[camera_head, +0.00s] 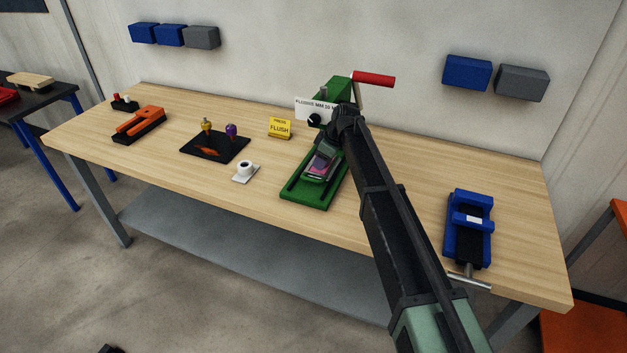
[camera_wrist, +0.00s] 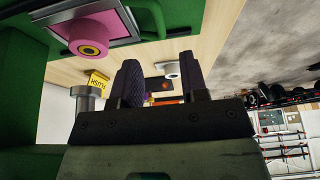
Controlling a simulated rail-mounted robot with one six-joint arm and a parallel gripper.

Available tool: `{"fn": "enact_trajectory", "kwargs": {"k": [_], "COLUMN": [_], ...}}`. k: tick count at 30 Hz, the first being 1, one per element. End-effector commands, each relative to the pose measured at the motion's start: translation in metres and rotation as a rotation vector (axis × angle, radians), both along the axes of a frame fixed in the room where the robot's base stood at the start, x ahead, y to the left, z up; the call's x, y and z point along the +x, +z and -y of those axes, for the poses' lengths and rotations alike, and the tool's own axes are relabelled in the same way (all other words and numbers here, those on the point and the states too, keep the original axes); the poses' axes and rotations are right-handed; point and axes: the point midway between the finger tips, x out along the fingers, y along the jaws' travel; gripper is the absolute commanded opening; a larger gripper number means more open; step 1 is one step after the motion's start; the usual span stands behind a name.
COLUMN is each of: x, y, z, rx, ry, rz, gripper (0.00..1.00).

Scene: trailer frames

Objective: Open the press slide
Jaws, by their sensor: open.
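The green press (camera_head: 337,88) stands on the bench, with a red handle (camera_head: 374,79) at its top. On its green base (camera_head: 302,196), a grey-framed part with a pink face (camera_head: 320,165) sits on the track. In the wrist view, a pink block with a yellow ring (camera_wrist: 93,48) shows at upper left, with a grey cylindrical post (camera_wrist: 86,98) below it. My gripper (camera_wrist: 162,78) is open, with nothing seen between its fingers, close beside the press. In the head view, my dark wrist hides part of the press and the fingers are unclear. I cannot tell whether they touch it.
A blue vise (camera_head: 468,225) stands to the right. A yellow sign (camera_head: 280,127), a white-based ring piece (camera_head: 245,172), a black tray (camera_head: 215,149) and an orange-black tool (camera_head: 140,124) are to the left. A white card (camera_head: 314,106) is at the press. Bare bench lies between press and vise.

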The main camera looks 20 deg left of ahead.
Motion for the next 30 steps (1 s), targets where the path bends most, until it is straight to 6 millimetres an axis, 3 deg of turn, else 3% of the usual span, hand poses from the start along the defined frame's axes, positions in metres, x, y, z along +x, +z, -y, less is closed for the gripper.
{"fn": "enact_trajectory", "kwargs": {"k": [1, 3, 9, 19, 27, 30], "x": [0.001, 0.001, 0.002, 0.001, 0.001, 0.001], "y": [-0.022, -0.039, -0.077, -0.078, -0.078, -0.078], "z": [-0.005, -0.011, -0.028, -0.032, -0.032, -0.032], "rx": [0.0, 0.0, 0.0, 0.0, -0.001, -0.001], "ry": [0.001, 0.002, -0.001, -0.001, -0.001, -0.001], "rz": [0.0, 0.001, 0.0, 0.0, 0.0, 0.0], "gripper": [0.4, 0.4, 0.4, 0.4, 0.0, 0.0]}}
